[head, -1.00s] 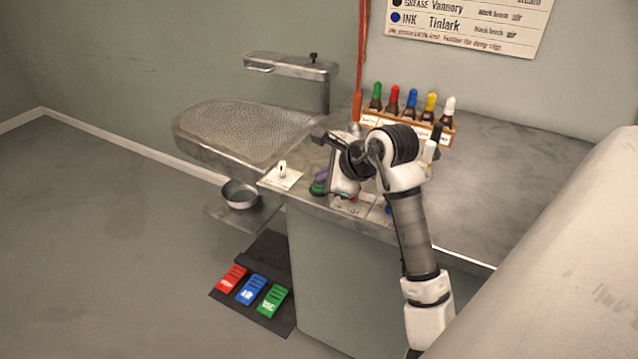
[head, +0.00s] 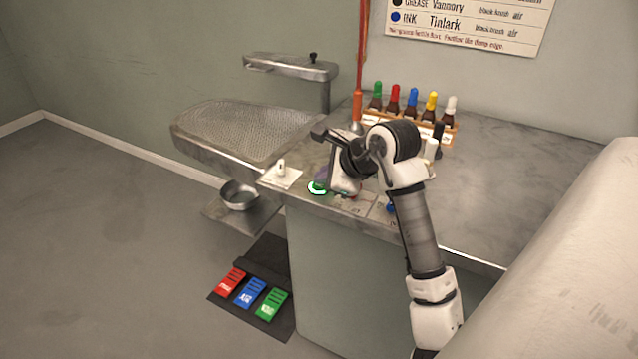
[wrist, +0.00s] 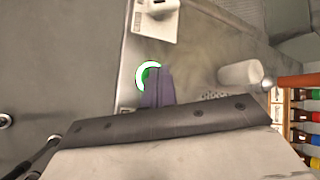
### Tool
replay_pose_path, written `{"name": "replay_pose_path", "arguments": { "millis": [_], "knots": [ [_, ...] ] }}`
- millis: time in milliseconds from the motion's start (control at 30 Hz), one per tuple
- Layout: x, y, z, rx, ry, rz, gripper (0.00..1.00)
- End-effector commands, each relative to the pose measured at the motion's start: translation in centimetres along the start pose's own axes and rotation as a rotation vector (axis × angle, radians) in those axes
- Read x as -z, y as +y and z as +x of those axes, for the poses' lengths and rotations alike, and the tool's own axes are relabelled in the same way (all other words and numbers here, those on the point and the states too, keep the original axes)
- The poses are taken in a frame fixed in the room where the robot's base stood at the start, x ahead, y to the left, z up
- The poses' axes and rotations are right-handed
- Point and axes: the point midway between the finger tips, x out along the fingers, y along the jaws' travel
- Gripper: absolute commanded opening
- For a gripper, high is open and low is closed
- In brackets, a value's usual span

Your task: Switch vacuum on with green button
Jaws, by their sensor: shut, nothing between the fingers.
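The green button (head: 317,188) is on the front edge of the counter, and a bright white-green ring now shows lit around it. In the wrist view the button (wrist: 148,73) shows as a green disc with a white glowing arc, partly covered by my fingers. My gripper (head: 322,175) is shut and empty, its fingertips pointing down at the button. In the wrist view the fingertips (wrist: 160,72) overlap the button's right side; they look to be on or just above it. I cannot tell whether they touch.
A white switch plate (head: 281,176) lies left of the button. Labels and a blue knob (head: 391,208) are to the right. A rack of capped bottles (head: 410,118) stands behind my arm. The perforated board (head: 245,130) is at left. Coloured pedals (head: 250,292) are on the floor.

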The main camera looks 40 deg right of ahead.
Motion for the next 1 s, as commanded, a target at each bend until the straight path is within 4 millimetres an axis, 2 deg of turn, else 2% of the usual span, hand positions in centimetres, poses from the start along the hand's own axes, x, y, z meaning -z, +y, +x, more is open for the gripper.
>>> {"name": "replay_pose_path", "arguments": {
  "millis": [267, 800, 1000],
  "knots": [
    [-0.2, -0.2, -0.2, 0.001, -0.001, -0.001, 0.00],
    [-2.8, -2.8, -3.9, 0.003, 0.000, -0.002, 0.00],
    [-3.2, -3.1, -4.3, 0.002, -0.002, -0.001, 0.00]
  ]
}}
